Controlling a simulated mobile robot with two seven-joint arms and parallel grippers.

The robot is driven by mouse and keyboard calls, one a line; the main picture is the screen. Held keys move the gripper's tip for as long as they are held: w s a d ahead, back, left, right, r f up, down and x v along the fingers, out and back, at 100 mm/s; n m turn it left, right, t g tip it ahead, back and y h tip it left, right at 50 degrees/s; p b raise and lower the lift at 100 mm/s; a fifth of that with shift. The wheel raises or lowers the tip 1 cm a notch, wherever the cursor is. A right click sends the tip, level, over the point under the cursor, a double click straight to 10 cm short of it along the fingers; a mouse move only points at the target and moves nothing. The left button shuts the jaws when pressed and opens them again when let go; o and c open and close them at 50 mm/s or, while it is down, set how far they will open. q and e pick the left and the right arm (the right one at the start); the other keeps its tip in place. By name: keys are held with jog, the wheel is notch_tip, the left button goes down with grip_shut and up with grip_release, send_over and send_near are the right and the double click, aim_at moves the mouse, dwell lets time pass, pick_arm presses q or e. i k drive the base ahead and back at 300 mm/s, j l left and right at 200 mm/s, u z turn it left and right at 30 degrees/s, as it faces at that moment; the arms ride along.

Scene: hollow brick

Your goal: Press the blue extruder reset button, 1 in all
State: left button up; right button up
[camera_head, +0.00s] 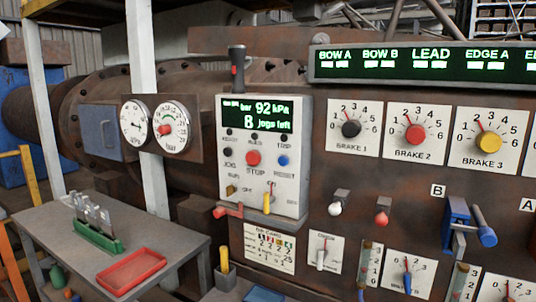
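The blue reset button (283,160) is on the light grey control box in the middle of the head camera view, above the label "RESET". The red stop button (253,158) is to its left, and a dark jog button (228,152) is further left. The green display (259,114) above reads 92 kPa and 8 jogs left. Nothing covers the blue button. Neither of my grippers shows in this view.
A yellow lever (268,202) and a red handle (228,211) stick out below the buttons. Brake dials (414,134) fill the panel at right. A grey table (65,236) with a red tray (131,271) stands at lower left.

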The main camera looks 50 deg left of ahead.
aim_at(283, 160)
jog(key=u, duration=1.55)
